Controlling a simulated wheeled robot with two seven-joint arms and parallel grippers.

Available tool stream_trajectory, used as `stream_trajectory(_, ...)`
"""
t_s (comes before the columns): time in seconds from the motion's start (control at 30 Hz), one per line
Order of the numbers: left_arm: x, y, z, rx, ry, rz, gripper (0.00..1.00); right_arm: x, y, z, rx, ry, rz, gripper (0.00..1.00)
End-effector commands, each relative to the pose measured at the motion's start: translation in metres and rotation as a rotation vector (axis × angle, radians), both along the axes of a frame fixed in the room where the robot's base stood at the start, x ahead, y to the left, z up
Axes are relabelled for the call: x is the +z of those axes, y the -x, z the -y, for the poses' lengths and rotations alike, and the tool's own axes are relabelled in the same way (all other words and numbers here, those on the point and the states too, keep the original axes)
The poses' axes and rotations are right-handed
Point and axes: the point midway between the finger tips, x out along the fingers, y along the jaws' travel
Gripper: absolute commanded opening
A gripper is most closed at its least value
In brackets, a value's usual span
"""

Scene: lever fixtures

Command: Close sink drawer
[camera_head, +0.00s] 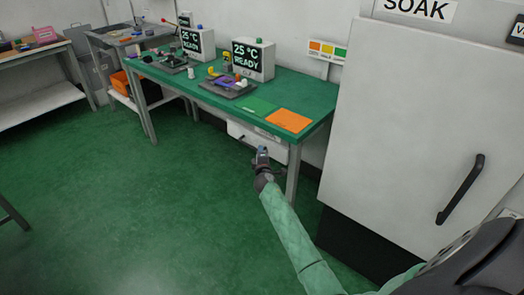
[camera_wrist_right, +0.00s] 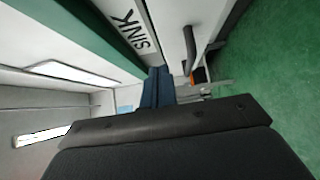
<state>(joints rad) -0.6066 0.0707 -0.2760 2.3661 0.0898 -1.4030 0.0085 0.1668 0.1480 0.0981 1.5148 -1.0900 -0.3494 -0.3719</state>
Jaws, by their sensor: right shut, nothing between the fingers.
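The white sink drawer (camera_head: 240,132) is under the front edge of the green-topped table in the head view. Its pale front panel also shows in the right wrist view (camera_wrist_right: 168,28), with a dark bar handle (camera_wrist_right: 190,45). A "SINK" label (camera_wrist_right: 132,24) is beside the panel, below the green table edge. How far the drawer stands out is hard to tell. My right gripper (camera_head: 262,152) is shut and empty, low in front of the drawer's right part. Its dark blue fingers (camera_wrist_right: 156,88) are close to the drawer; contact is unclear. My left gripper is not in view.
The green table (camera_head: 210,93) carries two display boxes, an orange sheet (camera_head: 289,120) and small items. A table leg (camera_head: 293,175) stands right of my right gripper. A large white "SOAK" cabinet (camera_head: 410,120) is farther right. The green floor to the left is open.

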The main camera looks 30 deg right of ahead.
Motion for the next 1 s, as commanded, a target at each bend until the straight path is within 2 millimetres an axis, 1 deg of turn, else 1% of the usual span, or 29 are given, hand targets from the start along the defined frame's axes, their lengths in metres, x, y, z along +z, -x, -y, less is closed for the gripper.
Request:
stream_trajectory(0.1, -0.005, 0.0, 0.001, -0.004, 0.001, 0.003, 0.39, -0.003, 0.016, -0.008, 0.002, 0.0, -0.001, 0.0)
stream_trajectory(0.3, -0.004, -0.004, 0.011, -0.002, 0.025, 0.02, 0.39, -0.003, 0.046, -0.023, 0.003, -0.001, -0.002, 0.0)
stream_trajectory(0.5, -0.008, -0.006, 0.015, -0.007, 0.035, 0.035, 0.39, -0.002, 0.068, -0.033, 0.003, 0.0, -0.001, 0.0)
stream_trajectory(0.7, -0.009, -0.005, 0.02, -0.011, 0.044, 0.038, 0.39, -0.002, 0.077, -0.037, 0.003, 0.0, -0.001, 0.0)
stream_trajectory(0.9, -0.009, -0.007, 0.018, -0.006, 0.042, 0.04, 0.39, -0.001, 0.077, -0.038, 0.003, -0.01, 0.004, 0.0)
stream_trajectory(1.0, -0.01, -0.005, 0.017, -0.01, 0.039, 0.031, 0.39, -0.005, 0.08, -0.032, -0.032, -0.054, 0.006, 0.0)
